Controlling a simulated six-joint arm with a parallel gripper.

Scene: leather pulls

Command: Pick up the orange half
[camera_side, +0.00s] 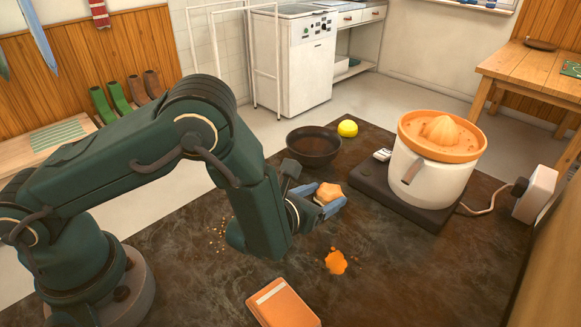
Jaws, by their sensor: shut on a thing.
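The orange half (328,193) is a small pale-orange piece between the blue jaws of my gripper (332,203). The gripper is shut on it and holds it near the middle of the dark table, in front of the dark bowl. My arm comes in from the left, and part of the gripper is hidden behind its links. I cannot tell how far above the table the piece is.
A white juicer with an orange top (437,165) stands on a dark base at right, its cord running to a white box (536,195). A dark bowl (314,146) and yellow lemon (347,128) sit behind. An orange splash (336,262) and orange box (283,304) lie in front.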

